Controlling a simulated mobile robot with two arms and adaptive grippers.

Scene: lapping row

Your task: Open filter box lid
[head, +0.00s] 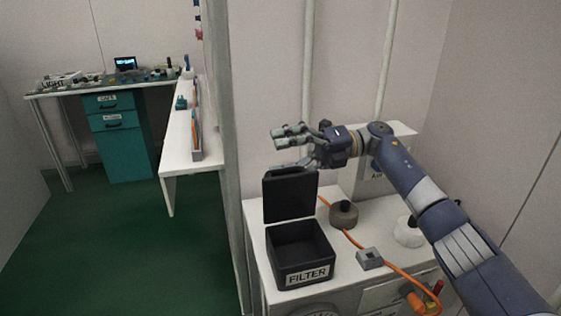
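The filter box (304,273) is a black box with a white FILTER label on its front, standing on the white cabinet top. Its black lid (291,197) stands upright at the back edge, and the box's dark inside shows from above. My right gripper (278,147) is just above the lid's top edge, pointing left. Its fingers are spread apart with nothing between them. I cannot tell for sure whether the lower finger touches the lid. My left gripper is not in view.
On the cabinet top (259,233) are a brown round knob (343,214), a grey block (369,259), a white round piece (408,231) and an orange cable (385,266). A wall post stands left of the cabinet. Beyond it are a shelf (178,142), a teal drawer unit (126,150) and open green floor.

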